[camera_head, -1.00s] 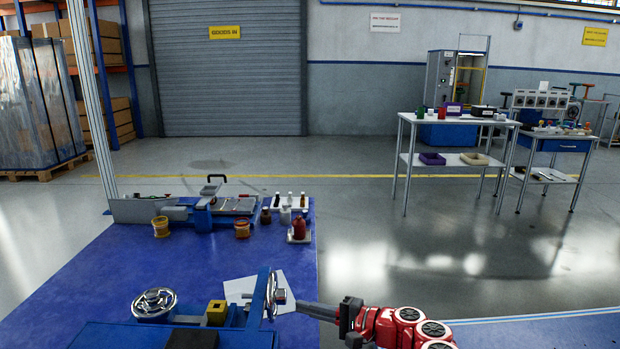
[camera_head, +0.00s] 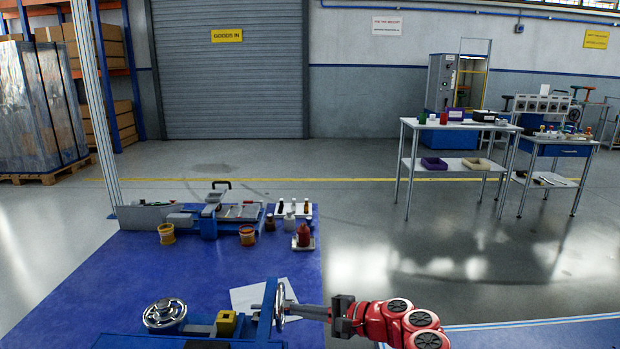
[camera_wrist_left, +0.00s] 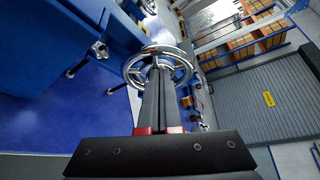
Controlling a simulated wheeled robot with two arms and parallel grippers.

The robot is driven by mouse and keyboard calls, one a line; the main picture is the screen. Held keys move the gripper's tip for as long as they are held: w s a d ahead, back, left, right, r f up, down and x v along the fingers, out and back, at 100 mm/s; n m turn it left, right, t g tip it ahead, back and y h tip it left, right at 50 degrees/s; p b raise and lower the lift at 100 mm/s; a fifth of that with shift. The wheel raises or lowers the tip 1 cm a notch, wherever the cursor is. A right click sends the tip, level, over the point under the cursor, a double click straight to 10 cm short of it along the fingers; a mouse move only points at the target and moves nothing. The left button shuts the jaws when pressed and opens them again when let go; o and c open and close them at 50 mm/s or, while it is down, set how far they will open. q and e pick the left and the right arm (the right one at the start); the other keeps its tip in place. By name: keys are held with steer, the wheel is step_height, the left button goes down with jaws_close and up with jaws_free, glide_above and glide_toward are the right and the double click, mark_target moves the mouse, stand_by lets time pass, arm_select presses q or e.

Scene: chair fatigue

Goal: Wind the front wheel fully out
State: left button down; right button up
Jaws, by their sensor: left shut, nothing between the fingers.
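A chrome upright handwheel (camera_head: 280,303) stands at the right side of the blue machine (camera_head: 263,316). A second chrome handwheel (camera_head: 165,313) lies flatter on the machine's left; I cannot tell from its look which one is called the front wheel. My left gripper (camera_head: 300,311) reaches in from the right, its fingers shut and empty, with the tips at the upright wheel. In the left wrist view, the shut fingers (camera_wrist_left: 159,75) point at the middle of a wheel (camera_wrist_left: 128,70) and hide part of its hub. I cannot tell whether they touch it. My right gripper is not in view.
White paper (camera_head: 255,296) lies behind the upright wheel on the blue mat (camera_head: 90,280). A blue fixture (camera_head: 208,225), orange pots (camera_head: 166,233) and small bottles (camera_head: 303,236) stand farther back. Tables (camera_head: 410,160) stand well away at the right, with open floor between.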

arm_select(q)
steer(key=shift+w+a+f, duration=0.1)
steer(key=shift+a+f, duration=0.05)
steer(key=shift+w+f+b, duration=0.2)
steer(key=shift+w+b, duration=0.1)
steer(key=shift+b, duration=1)
stand_by(1.0)
steer(key=shift+p, duration=0.3)
steer(key=shift+s+p, duration=0.1)
steer(key=shift+p, duration=0.55)
steer(key=shift+f, duration=0.15)
steer(key=shift+p, duration=0.3)
steer(key=shift+s+f, duration=0.15)
steer(key=shift+f, duration=0.1)
